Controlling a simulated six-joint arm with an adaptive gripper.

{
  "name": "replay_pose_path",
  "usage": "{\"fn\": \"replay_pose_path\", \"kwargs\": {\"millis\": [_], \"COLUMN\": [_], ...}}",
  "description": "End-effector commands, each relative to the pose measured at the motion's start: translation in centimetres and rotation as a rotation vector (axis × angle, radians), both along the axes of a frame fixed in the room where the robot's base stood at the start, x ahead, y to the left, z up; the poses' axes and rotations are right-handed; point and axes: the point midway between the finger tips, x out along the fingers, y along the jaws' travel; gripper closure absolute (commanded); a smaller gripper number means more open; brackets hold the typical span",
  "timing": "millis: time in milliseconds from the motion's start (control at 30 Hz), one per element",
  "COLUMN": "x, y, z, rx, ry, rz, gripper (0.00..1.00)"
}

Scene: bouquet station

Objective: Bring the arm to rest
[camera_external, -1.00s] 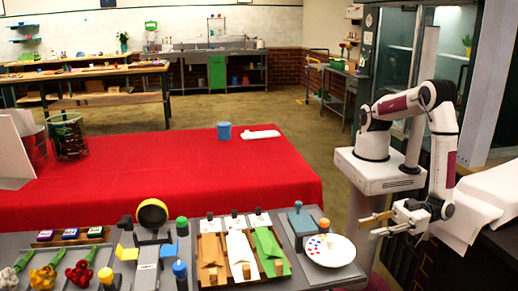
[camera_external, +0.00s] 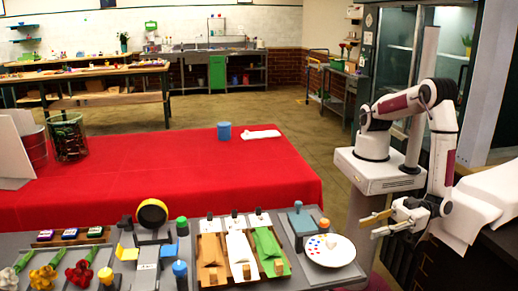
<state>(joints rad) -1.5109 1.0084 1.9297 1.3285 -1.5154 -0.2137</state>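My arm stands at the right of the external view, folded with its elbow up and its forearm hanging down. My gripper (camera_external: 376,225) is at the lower end, pointing left, above and to the right of the white paint plate (camera_external: 331,250). Its two fingers are spread apart. I see nothing between them, and it appears to touch nothing.
The grey work table carries flowers (camera_external: 80,273), a yellow-black tape roll (camera_external: 152,213), a wooden tray (camera_external: 206,273) of envelopes and a blue stamp (camera_external: 301,217). Behind it is a red-covered table (camera_external: 180,174) with a blue cup (camera_external: 224,131). A white cloth (camera_external: 468,212) lies right of my gripper.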

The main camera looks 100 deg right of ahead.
Motion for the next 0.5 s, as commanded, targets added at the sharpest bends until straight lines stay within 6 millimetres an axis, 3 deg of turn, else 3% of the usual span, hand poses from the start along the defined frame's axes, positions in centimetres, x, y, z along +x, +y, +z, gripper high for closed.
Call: {"fn": "replay_pose_path", "kwargs": {"millis": [267, 500], "x": [-0.5, -2.7], "y": [1.2, 3.2], "z": [-3.2, -8.9], "rx": [-0.009, -0.07], "ry": [0.12, 0.325], "rz": [0.048, 0.171], "gripper": [0.73, 0.73]}}
